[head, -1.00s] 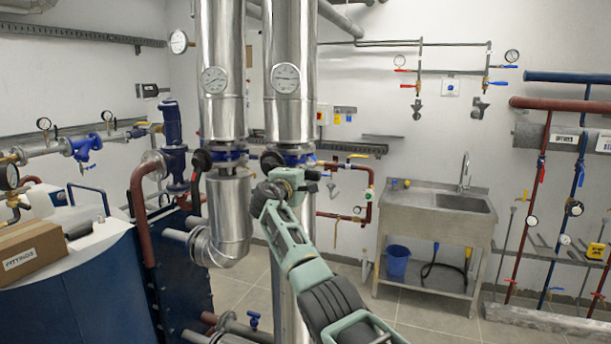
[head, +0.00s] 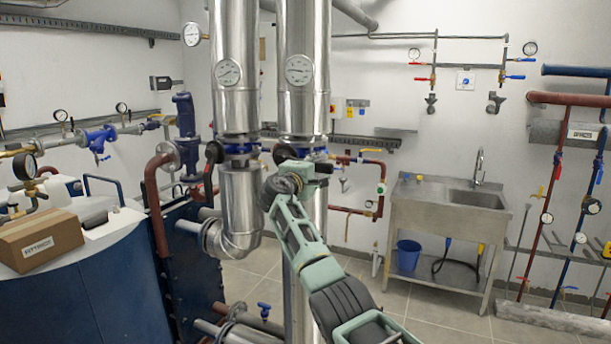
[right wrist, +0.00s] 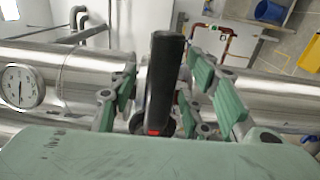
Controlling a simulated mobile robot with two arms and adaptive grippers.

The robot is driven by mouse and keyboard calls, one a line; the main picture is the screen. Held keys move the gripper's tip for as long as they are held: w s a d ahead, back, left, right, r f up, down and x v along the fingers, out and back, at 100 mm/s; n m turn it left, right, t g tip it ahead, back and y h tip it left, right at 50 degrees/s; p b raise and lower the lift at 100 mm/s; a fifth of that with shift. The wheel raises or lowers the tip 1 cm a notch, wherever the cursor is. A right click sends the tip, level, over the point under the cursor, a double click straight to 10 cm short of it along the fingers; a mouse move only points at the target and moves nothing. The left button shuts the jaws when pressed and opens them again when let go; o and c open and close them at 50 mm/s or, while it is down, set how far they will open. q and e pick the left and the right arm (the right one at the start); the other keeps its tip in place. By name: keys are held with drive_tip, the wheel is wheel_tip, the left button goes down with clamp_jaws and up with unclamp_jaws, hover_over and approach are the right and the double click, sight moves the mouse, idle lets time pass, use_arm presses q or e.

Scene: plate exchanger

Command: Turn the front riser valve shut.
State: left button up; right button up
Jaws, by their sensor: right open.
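Two shiny metal risers stand side by side. The right one (head: 304,92) has a blue-flanged valve (head: 320,146) low on it, and my right gripper (head: 290,166) is right at this valve, covering part of it. In the right wrist view a black valve handle (right wrist: 165,75) with a red mark near its base stands between the two green-padded fingers of my open right gripper (right wrist: 166,92). Gaps show on both sides of the handle. The left riser (head: 232,95) has a similar blue-flanged valve with a black handle (head: 212,152). My left gripper is out of view.
A blue plate exchanger (head: 190,262) and a cardboard box (head: 40,240) are at the left. A steel sink (head: 447,207) stands at the back right, with a blue bucket (head: 409,255) under it. Floor (head: 262,270) shows between exchanger and sink.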

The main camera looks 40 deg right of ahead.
drive_tip(key=v, duration=1)
drive_tip(key=shift+s+a, duration=0.2)
drive_tip(key=shift+a, duration=0.15)
drive_tip(key=shift+f, duration=0.1)
